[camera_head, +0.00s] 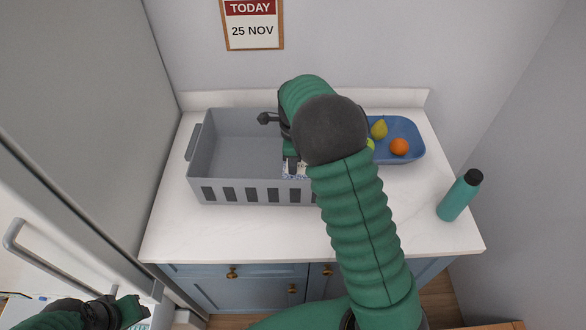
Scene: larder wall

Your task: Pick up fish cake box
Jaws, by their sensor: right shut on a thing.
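My right arm reaches over the counter, and its gripper (291,163) points down into the right part of a grey basket (250,193). It is shut on a small white and blue patterned thing (296,172), which is mostly hidden behind my arm and the gripper. It may be the fish cake box, but no label can be read. I cannot tell whether it is lifted off the basket floor. My left gripper (130,311) is low at the bottom left, away from the counter, and its jaws do not show clearly.
A blue tray (418,151) with a pear (379,129) and an orange (399,146) stands right of the basket, partly behind my arm. A teal bottle (457,198) stands at the counter's right. The basket's left part looks empty. The counter front (230,239) is clear.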

